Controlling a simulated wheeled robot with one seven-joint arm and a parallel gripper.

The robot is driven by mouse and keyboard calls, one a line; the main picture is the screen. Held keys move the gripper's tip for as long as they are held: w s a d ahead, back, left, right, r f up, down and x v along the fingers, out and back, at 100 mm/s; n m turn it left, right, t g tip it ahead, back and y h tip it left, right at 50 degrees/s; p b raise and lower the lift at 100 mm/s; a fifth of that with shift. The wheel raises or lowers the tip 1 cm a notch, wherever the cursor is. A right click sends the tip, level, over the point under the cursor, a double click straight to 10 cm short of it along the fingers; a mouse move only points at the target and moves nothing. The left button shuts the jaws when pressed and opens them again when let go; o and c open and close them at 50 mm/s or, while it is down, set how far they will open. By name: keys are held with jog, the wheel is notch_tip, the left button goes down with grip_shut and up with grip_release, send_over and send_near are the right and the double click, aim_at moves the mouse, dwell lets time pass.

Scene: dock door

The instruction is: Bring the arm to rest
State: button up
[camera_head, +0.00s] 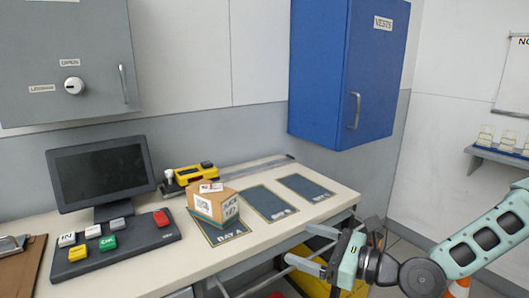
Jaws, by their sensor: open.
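My gripper (326,262) is at the lower right, in front of the counter's front edge and at about its height in the picture. Its two fingers point left and are spread apart, with nothing seen between them. My arm (485,240) reaches in from the right edge, pale green with dark joints. A cardboard box (213,203) stands on the mat labelled BAY A (228,233), with a small label or card on its top. My gripper is apart from the box.
The counter (150,272) holds a monitor (100,173), a button panel (115,243), a yellow-black device (195,173) and two bare dark mats (305,188). A blue cabinet (335,70) and a grey cabinet (65,60) hang above. A wall shelf (495,155) is at the right.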

jog(key=s+f+n+g+h, duration=0.85)
jog(key=s+n, duration=0.25)
jog(key=n, duration=0.6)
jog(key=s+d+r+n+h, duration=0.2)
jog(key=s+r+n, duration=0.4)
jog(key=n, duration=0.1)
jog(key=s+d+r+n+h, duration=0.2)
jog(key=s+r+n+h, duration=0.1)
jog(key=s+r+n, duration=0.3)
jog(key=shift+s+d+n+g+h, duration=0.35)
jog(key=shift+s+n, duration=0.15)
jog(key=shift+n, duration=0.1)
